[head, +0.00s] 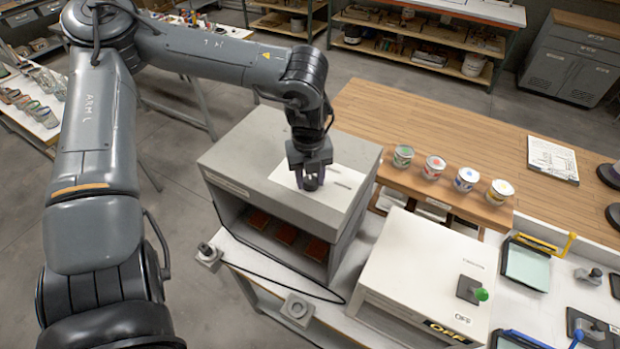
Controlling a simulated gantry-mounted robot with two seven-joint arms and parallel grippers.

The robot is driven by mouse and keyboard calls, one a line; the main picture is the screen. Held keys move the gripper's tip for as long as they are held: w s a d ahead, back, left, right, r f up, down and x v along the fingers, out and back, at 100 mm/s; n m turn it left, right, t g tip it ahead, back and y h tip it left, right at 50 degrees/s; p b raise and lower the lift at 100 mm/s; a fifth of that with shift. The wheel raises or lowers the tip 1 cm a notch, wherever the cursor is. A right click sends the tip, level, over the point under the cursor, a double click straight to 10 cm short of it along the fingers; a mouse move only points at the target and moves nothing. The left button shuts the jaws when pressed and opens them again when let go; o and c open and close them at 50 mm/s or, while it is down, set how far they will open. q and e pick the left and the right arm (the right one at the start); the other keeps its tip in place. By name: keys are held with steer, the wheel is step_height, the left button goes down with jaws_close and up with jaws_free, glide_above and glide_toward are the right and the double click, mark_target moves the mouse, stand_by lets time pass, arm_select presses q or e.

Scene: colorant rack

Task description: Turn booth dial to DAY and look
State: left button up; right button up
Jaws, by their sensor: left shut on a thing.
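The grey booth (225,150) stands on a white bench, with its open front toward me. A white plate (345,173) lies on its top, with small markings too small to read. My left gripper (312,183) reaches down from above and is shut on the dark booth dial (312,184) on this plate. The fingers hide much of the dial, so I cannot tell which mark it points to. My right gripper is out of view.
Several paint cans (465,180) line the wooden table behind. A cable and small grey fittings (298,308) lie in front of the booth.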

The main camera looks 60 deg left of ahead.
mark_target(309, 179)
arm_select(q)
steer(key=shift+m+b, duration=0.35)
steer(key=shift+m, duration=1.25)
steer(key=o, duration=1.1)
steer(key=shift+c, duration=0.2)
step_height(309, 179, up, 11)
steer(key=b, duration=0.1)
steer(key=shift+s+a+f, duration=0.1)
